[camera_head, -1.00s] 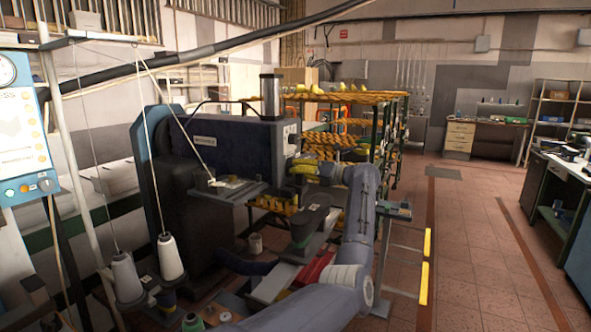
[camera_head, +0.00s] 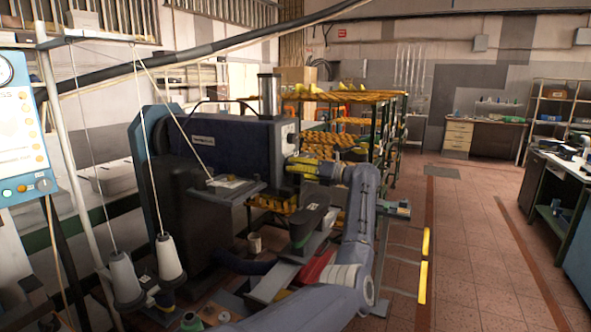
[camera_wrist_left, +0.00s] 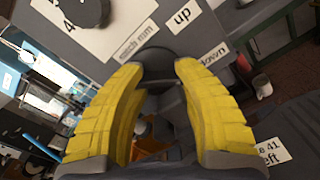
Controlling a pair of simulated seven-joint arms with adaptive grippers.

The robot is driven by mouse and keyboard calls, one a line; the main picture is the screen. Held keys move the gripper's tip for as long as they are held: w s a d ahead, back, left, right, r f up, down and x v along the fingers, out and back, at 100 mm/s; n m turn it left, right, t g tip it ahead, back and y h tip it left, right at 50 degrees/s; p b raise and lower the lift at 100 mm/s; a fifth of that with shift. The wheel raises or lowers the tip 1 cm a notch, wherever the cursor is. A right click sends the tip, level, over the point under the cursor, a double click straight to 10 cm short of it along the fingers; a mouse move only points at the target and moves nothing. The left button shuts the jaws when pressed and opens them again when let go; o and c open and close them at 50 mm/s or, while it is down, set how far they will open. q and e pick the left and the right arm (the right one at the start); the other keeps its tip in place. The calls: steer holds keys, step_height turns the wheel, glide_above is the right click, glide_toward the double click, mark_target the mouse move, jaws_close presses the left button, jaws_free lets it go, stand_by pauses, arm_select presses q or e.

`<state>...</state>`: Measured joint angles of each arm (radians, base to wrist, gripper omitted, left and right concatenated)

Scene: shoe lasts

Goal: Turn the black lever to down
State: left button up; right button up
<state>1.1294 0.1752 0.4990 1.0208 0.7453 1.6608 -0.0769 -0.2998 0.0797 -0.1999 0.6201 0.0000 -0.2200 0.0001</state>
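The sewing machine (camera_head: 232,142) has a dark blue body and a grey end face. In the left wrist view its face carries a label "up" (camera_wrist_left: 181,18) and a lower label "down" (camera_wrist_left: 213,54). A dark rounded part (camera_wrist_left: 161,62), which looks like the black lever, shows between my fingertips. Which way it points is hard to tell. My left gripper (camera_head: 290,167) reaches the machine's end face. Its two yellow fingers stand apart on either side of the dark part in the wrist view (camera_wrist_left: 161,68). I cannot tell if they touch it. My right gripper is out of view.
Thread cones (camera_head: 124,277) stand at the lower left by a thin thread stand. A rack of yellow shoe lasts (camera_head: 345,97) stands behind the machine. A control panel (camera_head: 22,130) is at the left edge. The tiled floor on the right is open.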

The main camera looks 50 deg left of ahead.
arm_select(q)
steer(key=o, duration=0.4)
steer(key=shift+r, duration=0.55)
steer(key=o, duration=0.4)
steer(key=shift+s, duration=0.2)
steer(key=shift+c, duration=0.2)
steer(key=shift+w+f, duration=0.1)
steer(key=shift+f, duration=0.1)
steer(key=v, duration=1.2)
steer(key=shift+f, duration=0.1)
